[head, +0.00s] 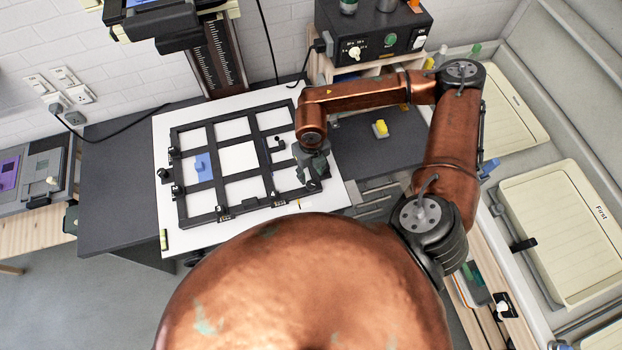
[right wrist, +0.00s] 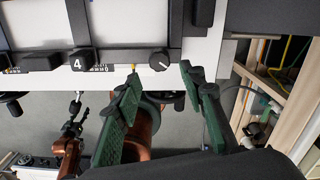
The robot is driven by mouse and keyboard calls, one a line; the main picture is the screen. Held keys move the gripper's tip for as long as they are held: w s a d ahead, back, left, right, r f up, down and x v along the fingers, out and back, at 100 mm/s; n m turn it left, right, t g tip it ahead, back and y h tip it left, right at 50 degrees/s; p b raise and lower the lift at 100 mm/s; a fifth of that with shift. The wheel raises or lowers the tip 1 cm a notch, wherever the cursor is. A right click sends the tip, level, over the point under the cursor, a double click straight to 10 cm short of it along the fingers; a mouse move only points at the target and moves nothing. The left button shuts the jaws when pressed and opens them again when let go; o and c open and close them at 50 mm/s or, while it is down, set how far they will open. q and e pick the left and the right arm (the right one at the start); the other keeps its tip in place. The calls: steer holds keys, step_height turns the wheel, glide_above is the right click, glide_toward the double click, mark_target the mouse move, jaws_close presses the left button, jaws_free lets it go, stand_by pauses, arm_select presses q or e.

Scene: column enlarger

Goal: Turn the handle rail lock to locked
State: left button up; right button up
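A black easel frame (head: 250,204) lies on a white baseboard (head: 160,135). In the right wrist view, a round dark knob (right wrist: 162,60) with a white pointer mark sits on the frame's near rail (right wrist: 120,57); it looks like the rail lock. Its pointer slants towards the lower right. My right gripper (head: 312,178) is over the easel's right near corner. In the right wrist view my right gripper (right wrist: 160,72) is open, its green-padded fingers apart on either side of the knob, with nothing between them. My left gripper (right wrist: 74,118) shows small at lower left there; its opening is unclear.
A black control box (head: 375,35) stands on a wooden shelf behind. A graduated column (head: 217,58) rises behind the easel. A yellow-topped item (head: 380,128) lies on the dark bench to the right. Cream trays (head: 565,230) fill the sink at far right.

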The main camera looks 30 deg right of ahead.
mark_target(311, 184)
steer(key=shift+f+b, duration=0.7)
steer(key=shift+f, duration=1.4)
steer(key=shift+f+b, duration=0.3)
steer(key=shift+f, duration=0.7)
steer(key=shift+f+b, duration=0.2)
steer(key=shift+b, duration=0.3)
